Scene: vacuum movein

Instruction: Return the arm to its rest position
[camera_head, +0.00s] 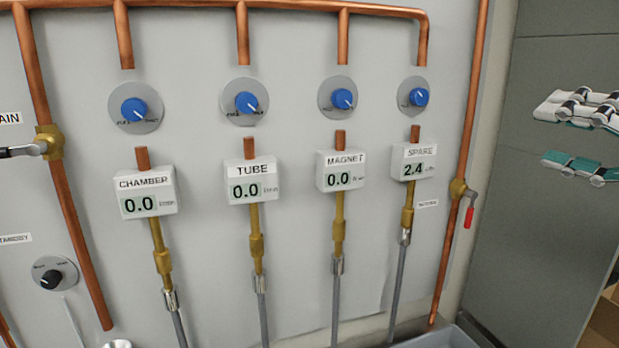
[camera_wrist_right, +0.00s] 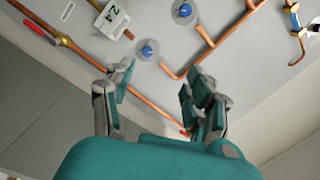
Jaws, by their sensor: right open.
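My right gripper (camera_head: 550,136) is at the right of the head view, in front of the dark grey panel and clear of the pipes and knobs. Its fingers point left, spread apart, with nothing between them. The wrist view shows the same open, empty gripper (camera_wrist_right: 158,80) with teal finger pads, and the wall tilted behind it. My left gripper is not in view.
The wall has copper pipes (camera_head: 240,6), several blue knobs (camera_head: 421,97) and flow displays; SPARE (camera_head: 419,163) reads 2.4, CHAMBER (camera_head: 147,193), TUBE and MAGNET 0.0. A red-handled valve (camera_head: 469,217) lies left of the grey panel (camera_head: 510,240).

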